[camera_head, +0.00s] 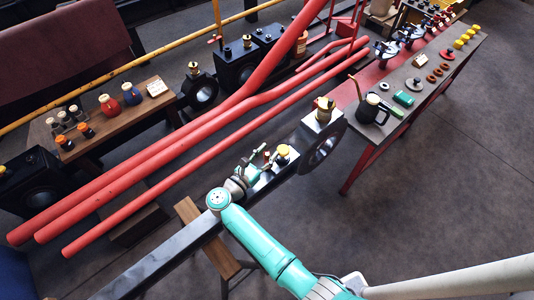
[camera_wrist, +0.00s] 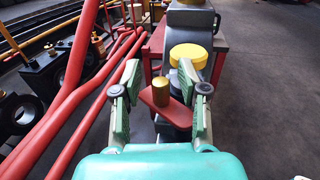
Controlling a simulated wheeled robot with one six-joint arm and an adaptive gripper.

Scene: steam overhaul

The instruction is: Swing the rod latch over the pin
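The rod (camera_head: 185,240) is a long grey bar running up to a dark ring end (camera_head: 322,148). On the rod is a red latch plate (camera_wrist: 157,117) with an upright brass knob (camera_wrist: 160,90), both clear in the wrist view. A yellow-capped part (camera_wrist: 188,55) stands just beyond the plate; its cap also shows in the head view (camera_head: 283,150). I cannot tell which part is the pin. My gripper (camera_wrist: 158,72) is open, with one green finger on each side of the brass knob and visible gaps. In the head view my gripper (camera_head: 256,163) is low over the rod.
Thick red pipes (camera_head: 150,180) run along the left of the rod. A brass oil cup (camera_head: 323,110) stands on the ring end. A workbench (camera_head: 425,95) with a black pot (camera_head: 371,110) is at the right. A wooden trestle (camera_head: 208,243) is below the rod.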

